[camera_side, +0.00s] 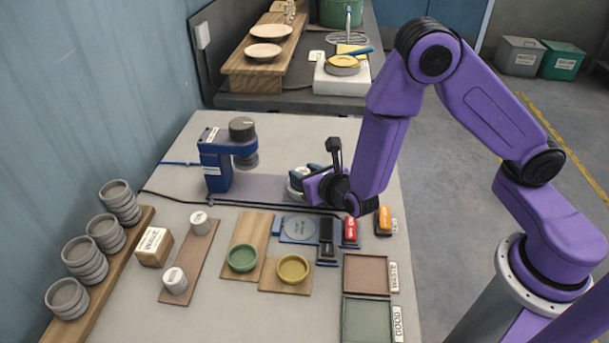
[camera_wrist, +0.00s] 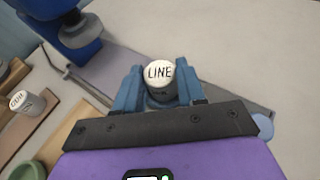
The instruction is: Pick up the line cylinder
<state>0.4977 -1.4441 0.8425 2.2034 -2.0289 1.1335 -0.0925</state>
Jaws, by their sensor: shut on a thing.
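The line cylinder (camera_wrist: 160,75) has a white top marked LINE and a grey side. In the wrist view it sits between the two blue fingers of my gripper (camera_wrist: 159,88), which are shut on it. In the side view my gripper (camera_side: 301,180) is above the far part of the table, right of the blue press-like device (camera_side: 215,160). There the cylinder is mostly hidden by the fingers. I cannot tell whether its base touches the surface.
Two other white-topped cylinders (camera_side: 200,222) (camera_side: 174,282) stand on a brown board at left. Green (camera_side: 243,258) and yellow (camera_side: 293,268) dishes, stampers (camera_side: 350,230) and WASTE (camera_side: 366,275) and GOOD (camera_side: 367,319) trays lie nearer. Stacked grey bowls (camera_side: 67,297) line the left edge.

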